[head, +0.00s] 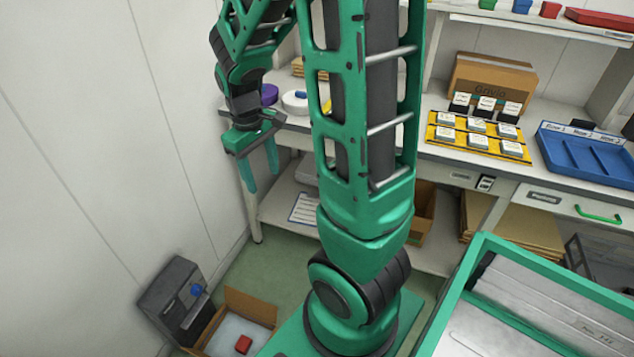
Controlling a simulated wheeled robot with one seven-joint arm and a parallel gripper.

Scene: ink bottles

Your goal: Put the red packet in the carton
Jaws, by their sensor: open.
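A small red packet (243,344) lies inside an open cardboard carton (258,306) on the floor at the bottom left. Pale lining or filling shows around it, and the picture's lower edge cuts the carton off. My gripper (262,180) hangs open and empty, pointing down, in front of the bench's left end. It is well above the carton and apart from it.
A grey bin-like box (175,300) stands left of the floor carton, by the wall. The bench (400,140) holds a brown box (492,82), yellow racks of bottles (470,147) and a blue tray (585,160). Free floor (275,262) shows behind the carton.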

